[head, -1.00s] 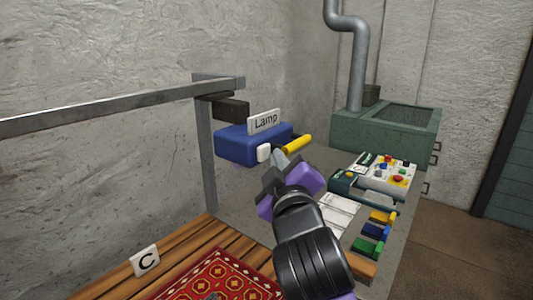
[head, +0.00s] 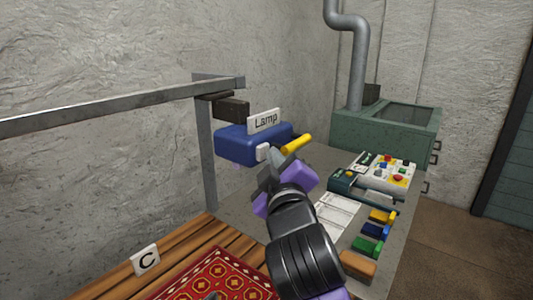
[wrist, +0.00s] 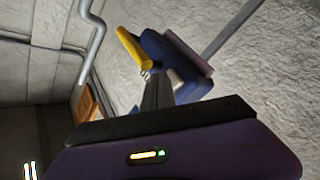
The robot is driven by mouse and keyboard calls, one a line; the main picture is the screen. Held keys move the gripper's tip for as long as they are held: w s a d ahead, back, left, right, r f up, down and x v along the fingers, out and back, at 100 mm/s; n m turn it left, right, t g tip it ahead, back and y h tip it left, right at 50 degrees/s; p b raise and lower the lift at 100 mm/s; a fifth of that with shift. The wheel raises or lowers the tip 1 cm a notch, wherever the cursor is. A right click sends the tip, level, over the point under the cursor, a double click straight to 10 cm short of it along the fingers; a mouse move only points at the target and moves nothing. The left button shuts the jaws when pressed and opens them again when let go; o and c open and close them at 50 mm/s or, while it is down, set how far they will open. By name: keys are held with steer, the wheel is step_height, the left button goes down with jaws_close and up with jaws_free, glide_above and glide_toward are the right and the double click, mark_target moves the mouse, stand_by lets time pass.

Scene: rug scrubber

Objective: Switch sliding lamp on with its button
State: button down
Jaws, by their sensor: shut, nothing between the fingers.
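The sliding lamp (head: 240,143) is a blue box with a white "Lamp" label (head: 264,121) on top. It hangs by a dark bracket from the grey rail. A white button (head: 263,152) sits on its near face, and a yellow handle (head: 297,143) sticks out to the right. My gripper (head: 271,160) is shut and empty, its tip right by the button in the head view. I cannot tell whether it touches. In the wrist view, the shut fingers (wrist: 157,92) point at the blue lamp (wrist: 165,60), with the yellow handle (wrist: 133,48) beside them; the button is not clearly seen.
The grey rail (head: 110,108) runs left from a post. A wooden slatted surface with a red rug (head: 222,277) and a "C" sign (head: 145,260) lies below. A control box (head: 388,172), coloured blocks and papers lie on the grey table at right. A green machine (head: 385,130) stands behind.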

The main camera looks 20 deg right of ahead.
steer(key=shift+s, duration=0.1)
stand_by(0.3)
steer(key=shift+s+d, duration=0.45)
steer(key=shift+s, duration=0.05)
steer(key=s+d+p, duration=0.1)
steer(key=s+d, duration=0.2)
steer(key=s, duration=0.2)
steer(key=shift+d, duration=0.25)
stand_by(0.4)
